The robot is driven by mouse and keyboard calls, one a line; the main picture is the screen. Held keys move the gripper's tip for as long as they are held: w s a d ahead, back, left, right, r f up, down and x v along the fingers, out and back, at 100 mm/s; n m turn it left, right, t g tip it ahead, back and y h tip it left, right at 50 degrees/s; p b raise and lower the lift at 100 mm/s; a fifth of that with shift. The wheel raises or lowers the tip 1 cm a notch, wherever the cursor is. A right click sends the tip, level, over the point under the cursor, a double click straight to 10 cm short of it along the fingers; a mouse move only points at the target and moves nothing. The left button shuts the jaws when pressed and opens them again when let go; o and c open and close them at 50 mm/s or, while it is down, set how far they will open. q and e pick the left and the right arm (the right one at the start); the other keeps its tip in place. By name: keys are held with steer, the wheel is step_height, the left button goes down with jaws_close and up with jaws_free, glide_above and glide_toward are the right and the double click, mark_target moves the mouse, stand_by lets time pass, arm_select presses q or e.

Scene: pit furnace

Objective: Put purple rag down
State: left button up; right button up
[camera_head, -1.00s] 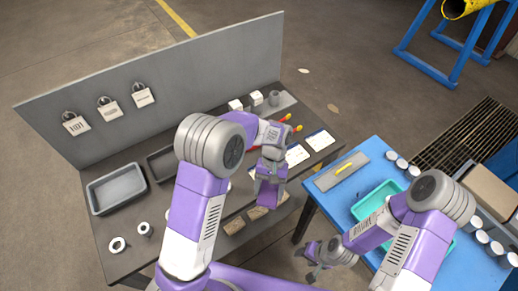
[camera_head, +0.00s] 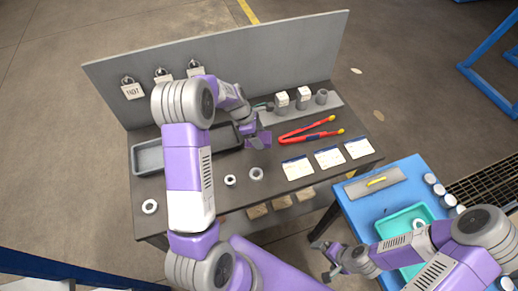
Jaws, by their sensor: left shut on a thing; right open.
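My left gripper (camera_head: 252,132) is low over the dark table, between the grey tray on the left and the red tongs on the right. It is shut, and a small purple patch at its fingertips looks like the purple rag (camera_head: 264,140). The rag and my purple fingers are hard to tell apart, and I cannot tell whether the rag touches the tabletop. My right gripper (camera_head: 328,262) is open and empty, low beside the blue table's left edge.
Red tongs (camera_head: 308,134) lie right of my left gripper. A grey tray (camera_head: 147,160), white rings (camera_head: 256,174) and white cards (camera_head: 297,168) are on the dark table (camera_head: 215,208). A panel with padlocks (camera_head: 131,89) stands behind. The blue table (camera_head: 355,212) holds a teal tray (camera_head: 392,222).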

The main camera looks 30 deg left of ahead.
mark_target(262, 152)
arm_select(q)
step_height(262, 152, down, 8)
steer(key=shift+r+b, duration=0.15)
steer(key=shift+b, duration=0.25)
steer(key=shift+d, duration=0.1)
steer(key=o, duration=1)
steer(key=shift+r, duration=0.2)
steer(key=p+v, duration=0.1)
steer(key=v, duration=1)
steer(key=shift+a+r, duration=0.25)
steer(key=shift+r, duration=0.1)
